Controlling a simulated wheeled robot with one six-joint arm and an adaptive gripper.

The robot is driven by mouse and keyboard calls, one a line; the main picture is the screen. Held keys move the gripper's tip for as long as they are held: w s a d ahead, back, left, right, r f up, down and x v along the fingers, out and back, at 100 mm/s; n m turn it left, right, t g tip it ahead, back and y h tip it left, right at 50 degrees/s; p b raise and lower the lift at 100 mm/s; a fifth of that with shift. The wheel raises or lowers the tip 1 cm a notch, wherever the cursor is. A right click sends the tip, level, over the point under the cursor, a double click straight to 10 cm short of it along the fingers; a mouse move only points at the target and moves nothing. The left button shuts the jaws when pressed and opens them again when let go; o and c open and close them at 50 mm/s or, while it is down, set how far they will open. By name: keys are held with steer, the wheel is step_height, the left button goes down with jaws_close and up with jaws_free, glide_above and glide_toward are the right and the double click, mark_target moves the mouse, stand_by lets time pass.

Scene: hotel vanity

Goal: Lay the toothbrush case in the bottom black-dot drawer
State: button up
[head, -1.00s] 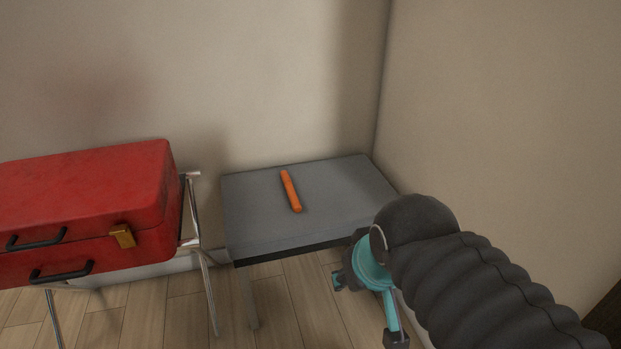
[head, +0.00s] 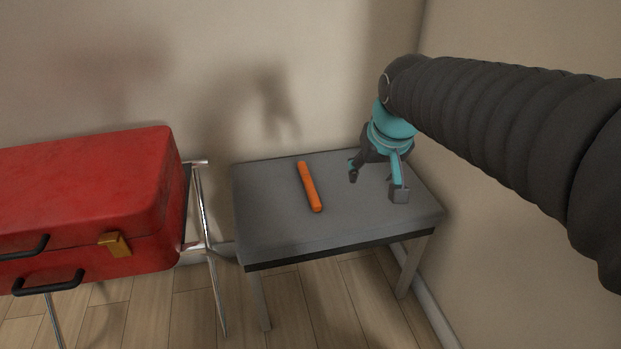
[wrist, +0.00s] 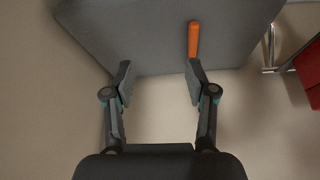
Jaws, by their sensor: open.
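An orange toothbrush case (head: 309,187) lies flat on a grey-topped table, at the left of its middle. It also shows in the wrist view (wrist: 194,38), just beyond the right fingertip. My gripper (head: 375,184) is open and empty above the right part of the table, to the right of the case and apart from it. In the wrist view my gripper (wrist: 158,85) shows both fingers spread with nothing between them. No drawer with black dots is in view.
The grey table (head: 262,226) stands in the corner between two walls. A red suitcase (head: 90,190) rests on a metal folding rack (head: 203,230) to its left. Wooden floor (head: 330,300) is clear in front of the table.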

steer(key=n+b, duration=0.1)
steer(key=b, duration=0.1)
glide_toward(309, 181)
steer(key=f, duration=0.1)
steer(key=w+f+b, duration=0.1)
steer(key=f, duration=0.1)
steer(key=shift+w+d+f+g, duration=0.1)
steer(key=shift+d+f+g, duration=0.1)
steer(key=shift+g, duration=0.2)
steer(key=shift+w+a+b+x, duration=0.15)
steer(key=shift+b+x, duration=0.1)
steer(key=shift+x, duration=1.15)
steer(key=shift+w+a+b+x, duration=0.1)
steer(key=shift+a+b+x, duration=0.1)
steer(key=shift+x, duration=1.2)
steer(key=shift+r, duration=0.2)
jaws_close()
